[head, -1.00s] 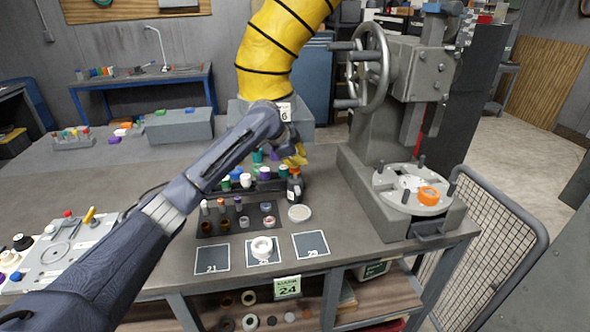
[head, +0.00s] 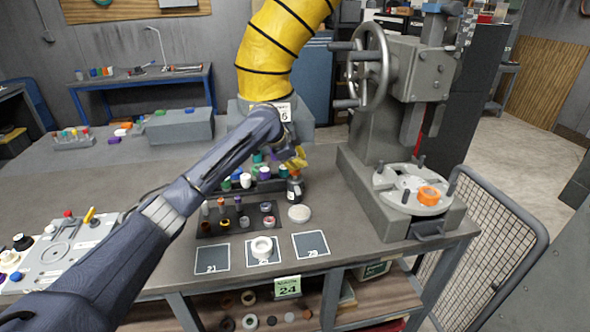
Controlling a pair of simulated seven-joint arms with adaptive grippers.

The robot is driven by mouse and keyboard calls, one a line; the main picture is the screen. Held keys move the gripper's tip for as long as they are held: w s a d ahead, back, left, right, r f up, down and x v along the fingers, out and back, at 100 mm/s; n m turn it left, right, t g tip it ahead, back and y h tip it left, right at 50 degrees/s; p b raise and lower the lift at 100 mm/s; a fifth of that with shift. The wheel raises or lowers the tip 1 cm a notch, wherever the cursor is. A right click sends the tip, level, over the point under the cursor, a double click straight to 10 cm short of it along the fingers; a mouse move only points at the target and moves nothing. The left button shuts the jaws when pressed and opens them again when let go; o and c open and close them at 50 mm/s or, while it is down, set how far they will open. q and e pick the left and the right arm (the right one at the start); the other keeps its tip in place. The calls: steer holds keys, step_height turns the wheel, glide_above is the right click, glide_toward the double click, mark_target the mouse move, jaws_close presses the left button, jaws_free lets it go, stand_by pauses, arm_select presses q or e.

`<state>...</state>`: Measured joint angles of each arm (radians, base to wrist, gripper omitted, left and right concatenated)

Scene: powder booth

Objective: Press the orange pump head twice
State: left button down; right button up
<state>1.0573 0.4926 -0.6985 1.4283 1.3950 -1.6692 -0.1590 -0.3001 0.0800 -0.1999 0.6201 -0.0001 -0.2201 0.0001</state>
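A small dark bottle with a pale label (head: 295,190) stands upright on the grey bench, at the right end of the dark rack. My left gripper (head: 297,165), with yellow fingers, is directly above the bottle, low over its top. The orange pump head is mostly hidden at the fingertips, and I cannot tell for sure whether they touch it. The fingers are too small here to show whether they are open or shut. My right gripper is not in view.
A white round lid (head: 299,213) lies just in front of the bottle. A dark tray with small parts (head: 215,216) is to its left. A large grey press (head: 365,185) stands at right, holding an orange ring (head: 428,196). A yellow hose (head: 270,60) hangs behind.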

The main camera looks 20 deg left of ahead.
arm_select(q)
steer(key=shift+f, duration=0.6)
stand_by(0.6)
steer(key=shift+r, duration=1.5)
steer(key=shift+r, duration=0.1)
steer(key=shift+r, duration=2.4)
